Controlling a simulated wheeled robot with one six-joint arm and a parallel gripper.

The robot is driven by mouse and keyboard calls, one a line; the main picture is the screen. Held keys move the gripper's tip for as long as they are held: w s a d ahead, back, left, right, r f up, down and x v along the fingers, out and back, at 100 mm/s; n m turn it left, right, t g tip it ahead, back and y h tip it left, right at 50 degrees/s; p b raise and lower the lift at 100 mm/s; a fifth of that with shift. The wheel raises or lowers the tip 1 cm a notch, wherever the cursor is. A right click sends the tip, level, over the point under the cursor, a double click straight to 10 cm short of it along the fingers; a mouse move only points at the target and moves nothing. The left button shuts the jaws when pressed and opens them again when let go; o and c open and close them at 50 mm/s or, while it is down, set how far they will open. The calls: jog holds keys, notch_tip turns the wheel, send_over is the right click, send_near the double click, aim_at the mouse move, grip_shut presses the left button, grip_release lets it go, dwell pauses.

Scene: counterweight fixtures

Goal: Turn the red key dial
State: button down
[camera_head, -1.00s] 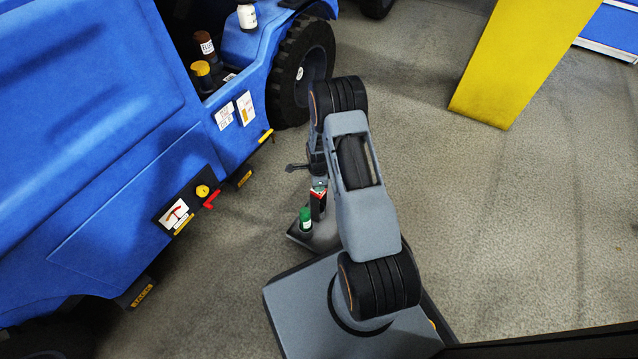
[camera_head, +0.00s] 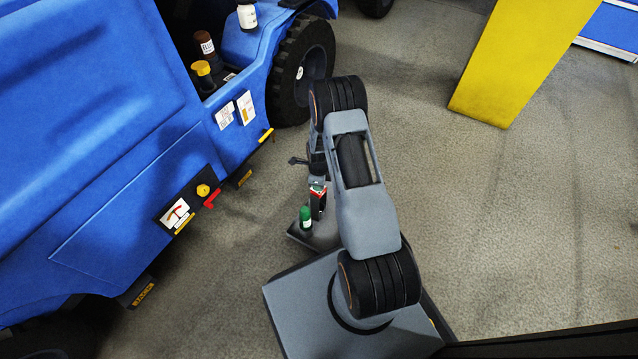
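The red key dial (camera_head: 212,199) is a small red, bent handle on the right end of a black panel (camera_head: 164,228) on the side of the blue vehicle. A yellow knob (camera_head: 202,190) sits just above and left of it. My gripper (camera_head: 295,161) is a small dark shape to the left of my arm's wrist, over the floor. It is right of and above the red dial in the picture, clearly apart from it. The fingers are too small and partly hidden by my arm, so their opening does not show.
The blue vehicle (camera_head: 120,130) fills the left, with a gauge (camera_head: 175,213) on the same panel. Bottles stand on its ledge (camera_head: 247,45). A green-capped bottle (camera_head: 305,218) and a red-topped black box (camera_head: 319,201) are below my gripper. A yellow post (camera_head: 500,70) stands at right.

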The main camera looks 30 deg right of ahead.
dwell(0.9)
jog(key=c, duration=1.1)
grip_release()
notch_tip(320, 180, up, 14)
jog(key=p, duration=0.5)
jog(key=shift+w+d+f, duration=0.1)
jog(key=shift+w+d, duration=0.05)
